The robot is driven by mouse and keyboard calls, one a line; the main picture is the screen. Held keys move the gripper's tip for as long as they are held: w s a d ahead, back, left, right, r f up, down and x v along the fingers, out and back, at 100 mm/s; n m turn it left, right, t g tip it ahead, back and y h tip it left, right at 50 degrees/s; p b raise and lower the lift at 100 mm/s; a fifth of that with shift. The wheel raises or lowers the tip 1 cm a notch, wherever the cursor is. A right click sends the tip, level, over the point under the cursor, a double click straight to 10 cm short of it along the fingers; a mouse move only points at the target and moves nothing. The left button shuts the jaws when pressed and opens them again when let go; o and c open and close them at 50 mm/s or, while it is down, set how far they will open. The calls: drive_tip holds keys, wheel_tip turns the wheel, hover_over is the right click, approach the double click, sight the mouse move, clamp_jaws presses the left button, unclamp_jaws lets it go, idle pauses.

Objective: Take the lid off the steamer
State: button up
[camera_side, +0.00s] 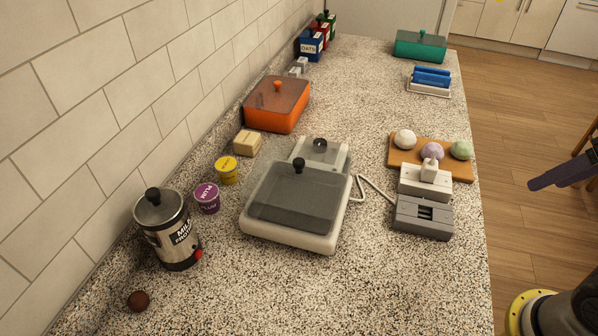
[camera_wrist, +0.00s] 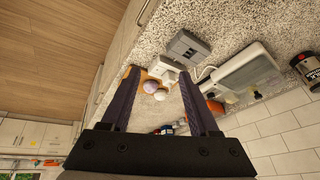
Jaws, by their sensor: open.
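I take the steamer to be the white appliance (camera_side: 284,236) in the middle of the counter in the side view. Its grey see-through lid (camera_side: 292,202) with a black knob (camera_side: 298,165) lies on top. In the wrist view the appliance (camera_wrist: 247,68) shows at the right, beyond the fingers. My gripper (camera_wrist: 158,75) is open and empty, its two dark fingers spread wide. In the side view a finger (camera_side: 562,172) shows at the right edge, off the counter and well apart from the steamer. The other finger is not clear there.
A grey and white device (camera_side: 424,218) and a board with buns (camera_side: 463,176) stand right of the steamer. A milk frother (camera_side: 168,230), cups (camera_side: 207,198) and an orange lidded box (camera_side: 276,105) stand left and behind. The front counter is mostly clear.

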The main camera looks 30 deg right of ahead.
drive_tip(key=w+a+r+m+g, duration=0.1)
drive_tip(key=w+a+r+m, duration=0.2)
drive_tip(key=w+r, duration=0.45)
drive_tip(key=w+a+r+m+g, duration=0.1)
drive_tip(key=w+a+r+m, duration=0.3)
drive_tip(key=r, duration=0.6)
drive_tip(key=n+g, duration=0.1)
drive_tip(key=g, duration=0.2)
hover_over(299, 161)
wheel_tip(299, 161, down, 10)
wheel_tip(299, 161, down, 13)
drive_tip(key=shift+f, duration=0.15)
clamp_jaws()
